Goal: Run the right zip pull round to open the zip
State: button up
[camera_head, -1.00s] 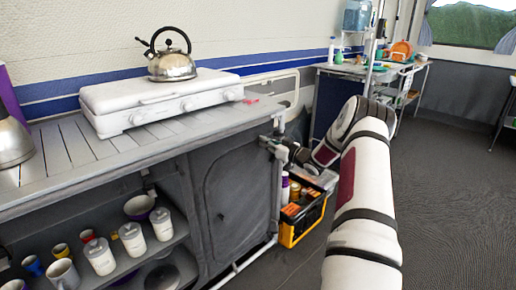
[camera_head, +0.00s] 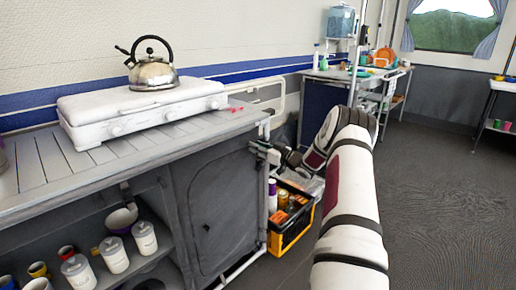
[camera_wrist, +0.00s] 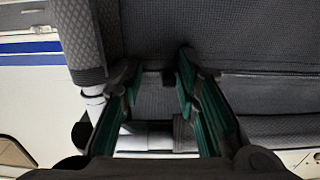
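The grey fabric door (camera_head: 215,205) is on the cupboard under the counter, with a curved seam around it. It looks closed. A small dark tab (camera_head: 206,227) shows on the door; I cannot tell whether it is a zip pull. My gripper (camera_head: 262,150) is at the cupboard's upper right corner, by the frame post. In the wrist view my gripper (camera_wrist: 160,75) is open, its green-padded fingers apart in front of grey fabric. A small dark piece (camera_wrist: 168,77) shows between the fingertips, not clearly gripped. I cannot tell whether it is the right zip pull.
A white stove (camera_head: 140,110) with a kettle (camera_head: 152,73) stands on the counter. Below left, an open shelf holds canisters (camera_head: 145,237) and cups. A black and yellow crate (camera_head: 285,236) stands on the floor beside the cupboard's right side. The floor to the right is clear.

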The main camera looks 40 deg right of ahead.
jog(key=shift+s, duration=0.1)
jog(key=s, duration=1.2)
jog(key=shift+d, duration=0.15)
jog(key=shift+w, duration=0.1)
